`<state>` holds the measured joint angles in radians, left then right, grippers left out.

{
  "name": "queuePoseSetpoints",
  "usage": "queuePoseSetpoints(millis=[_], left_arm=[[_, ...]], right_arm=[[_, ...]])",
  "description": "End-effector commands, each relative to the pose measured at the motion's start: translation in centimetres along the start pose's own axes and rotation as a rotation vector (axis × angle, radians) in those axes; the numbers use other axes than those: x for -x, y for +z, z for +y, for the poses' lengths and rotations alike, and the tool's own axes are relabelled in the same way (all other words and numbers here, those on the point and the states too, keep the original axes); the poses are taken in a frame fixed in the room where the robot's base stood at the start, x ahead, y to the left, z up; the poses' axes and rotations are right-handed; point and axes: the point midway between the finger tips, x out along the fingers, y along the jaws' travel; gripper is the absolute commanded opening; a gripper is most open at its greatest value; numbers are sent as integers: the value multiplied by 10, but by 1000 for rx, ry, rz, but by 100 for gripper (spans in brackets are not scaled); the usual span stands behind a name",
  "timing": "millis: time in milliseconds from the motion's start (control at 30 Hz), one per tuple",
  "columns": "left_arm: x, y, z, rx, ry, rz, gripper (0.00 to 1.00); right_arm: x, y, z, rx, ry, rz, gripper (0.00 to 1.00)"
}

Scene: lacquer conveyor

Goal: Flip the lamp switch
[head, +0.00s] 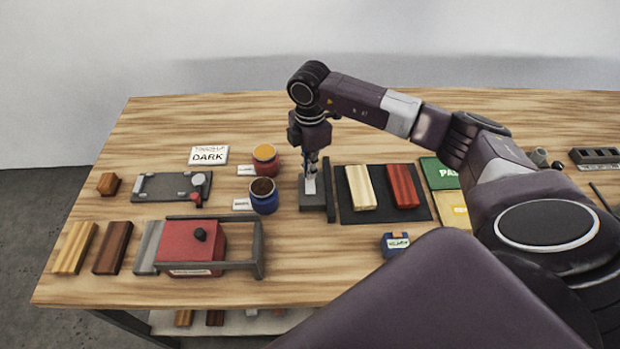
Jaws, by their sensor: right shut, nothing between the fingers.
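My right gripper (311,169) is shut and empty, pointing down over the middle of the table. Its fingertips are at or just above a small grey block (312,203) with a pale upright piece on top. I cannot tell whether they touch it. This block looks like the lamp switch, but its label is not readable and the gripper partly hides it. A dark upright bar (330,190) stands just right of the block. My left gripper is not in view.
A dark mat (383,217) with a pale and a red wooden block lies to the right. A yellow-topped jar (266,163) and blue jar (264,201) stand close left. A red box (190,247) sits in a grey frame. A small blue box (394,246) stands near the front edge.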

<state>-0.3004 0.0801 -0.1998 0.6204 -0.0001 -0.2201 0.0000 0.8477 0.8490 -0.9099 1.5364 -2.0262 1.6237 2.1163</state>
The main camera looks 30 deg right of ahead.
Motion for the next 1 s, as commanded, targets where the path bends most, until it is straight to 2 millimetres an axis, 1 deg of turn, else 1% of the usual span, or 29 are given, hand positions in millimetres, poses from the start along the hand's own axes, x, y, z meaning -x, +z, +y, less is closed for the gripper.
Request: queuePoseSetpoints(millis=[267,1000], left_arm=[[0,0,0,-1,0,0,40],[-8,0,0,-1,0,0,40]], right_arm=[[-1,0,0,0,0,0,0],[-12,0,0,0,0,0,0]])
